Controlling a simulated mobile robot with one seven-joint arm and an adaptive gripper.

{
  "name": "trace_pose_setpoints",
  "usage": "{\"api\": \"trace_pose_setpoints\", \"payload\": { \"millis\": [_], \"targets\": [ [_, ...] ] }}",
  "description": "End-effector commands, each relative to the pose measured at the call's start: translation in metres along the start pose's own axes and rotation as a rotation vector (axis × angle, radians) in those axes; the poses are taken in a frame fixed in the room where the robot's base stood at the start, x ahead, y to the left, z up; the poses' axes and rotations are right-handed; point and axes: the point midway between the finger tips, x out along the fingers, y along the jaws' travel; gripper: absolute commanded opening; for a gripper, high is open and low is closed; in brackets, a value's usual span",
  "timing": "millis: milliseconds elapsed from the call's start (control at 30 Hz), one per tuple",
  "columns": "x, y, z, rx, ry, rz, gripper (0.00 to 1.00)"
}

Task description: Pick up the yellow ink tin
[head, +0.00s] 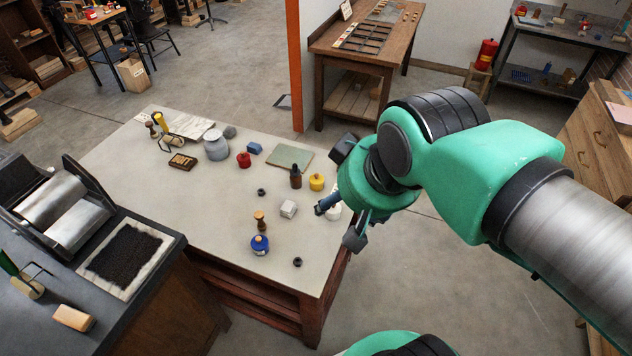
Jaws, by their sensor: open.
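The yellow ink tin (316,182) is small and round and stands upright near the right edge of the pale-topped table (200,200). A dark brown bottle (296,177) stands close on its left. My gripper (338,224) is at the table's right edge, nearer the camera than the tin and apart from it in the picture. It is open, with no object seen in it, though my wrist hides part of it. A white object (333,212) shows partly behind the gripper.
Small black rings lie nearer the front. The table's left middle is clear.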

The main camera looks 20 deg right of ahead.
Motion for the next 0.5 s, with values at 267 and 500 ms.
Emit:
{"api": "trace_pose_setpoints", "payload": {
  "millis": [267,500],
  "targets": [
    [0.0,0.0,-0.001,0.0,0.0,0.0,0.65],
    [0.004,0.002,-0.015,0.008,-0.017,0.003,0.65]
  ]
}}
